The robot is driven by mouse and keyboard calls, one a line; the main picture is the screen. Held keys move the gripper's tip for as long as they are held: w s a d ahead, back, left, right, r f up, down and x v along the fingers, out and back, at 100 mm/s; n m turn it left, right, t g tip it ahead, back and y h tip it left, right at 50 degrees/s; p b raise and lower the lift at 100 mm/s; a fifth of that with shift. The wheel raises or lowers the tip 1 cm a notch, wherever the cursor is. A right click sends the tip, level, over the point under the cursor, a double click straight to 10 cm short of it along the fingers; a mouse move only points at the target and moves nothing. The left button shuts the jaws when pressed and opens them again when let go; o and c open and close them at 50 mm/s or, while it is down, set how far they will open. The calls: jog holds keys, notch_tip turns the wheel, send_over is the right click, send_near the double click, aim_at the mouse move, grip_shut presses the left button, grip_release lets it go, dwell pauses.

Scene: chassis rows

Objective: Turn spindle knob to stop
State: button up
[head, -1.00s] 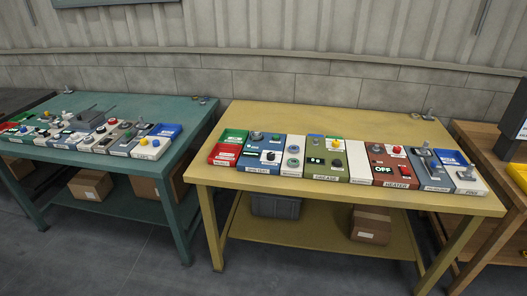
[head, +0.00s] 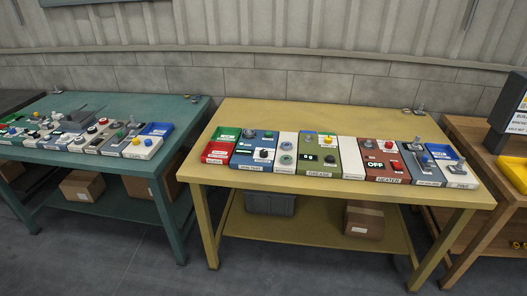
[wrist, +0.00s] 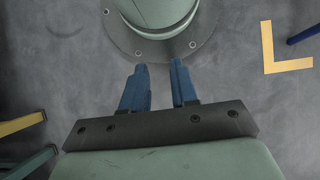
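A row of control panels lies on the yellow table (head: 400,113) in the head view. A blue panel (head: 243,146) near the left end has a dark round knob (head: 264,154) and a label too small to read surely. The green panel labelled GREASE (head: 320,169) has a yellow button and small dials. The brown panel labelled HEATER (head: 379,172) shows OFF. I cannot tell which control is the spindle knob. My gripper (wrist: 159,68) shows only in the wrist view, its two blue fingers apart with nothing between them, above the grey floor and away from the panels.
A teal table (head: 125,108) with another panel row stands to the left. A wooden table (head: 470,132) with a dark and yellow unit is at the right. A bin (head: 270,203) and a cardboard box (head: 364,220) sit on the yellow table's lower shelf. Floor in front is clear.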

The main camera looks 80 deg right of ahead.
jog(key=o, duration=0.6)
jog(key=w+r+t, duration=0.1)
jog(key=w+r, duration=0.2)
jog(key=w, duration=0.4)
jog(key=w+r+t, duration=0.2)
jog(key=w+r, duration=0.2)
jog(key=w, duration=0.3)
jog(key=shift+w+d+r, duration=0.15)
jog(key=shift+d, duration=0.2)
jog(key=w+d+r+m+t, duration=0.4)
jog(key=w+d+r, duration=1.1)
jog(key=w+r, duration=0.1)
jog(key=s+d+r+m+h, duration=0.15)
jog(key=d+r, duration=0.25)
jog(key=d, duration=0.5)
jog(key=s+d+r+m, duration=0.2)
jog(key=d+r, duration=0.1)
jog(key=d, duration=0.7)
jog(key=s+d+r+m, duration=0.2)
jog(key=d+r, duration=0.2)
jog(key=d, duration=0.5)
jog(key=m+g+h, duration=0.2)
jog(key=m+h, duration=0.1)
jog(key=m, duration=0.8)
send_near(264, 152)
jog(key=shift+n, duration=0.25)
jog(key=x, duration=0.9)
jog(key=shift+w+d+r, duration=0.1)
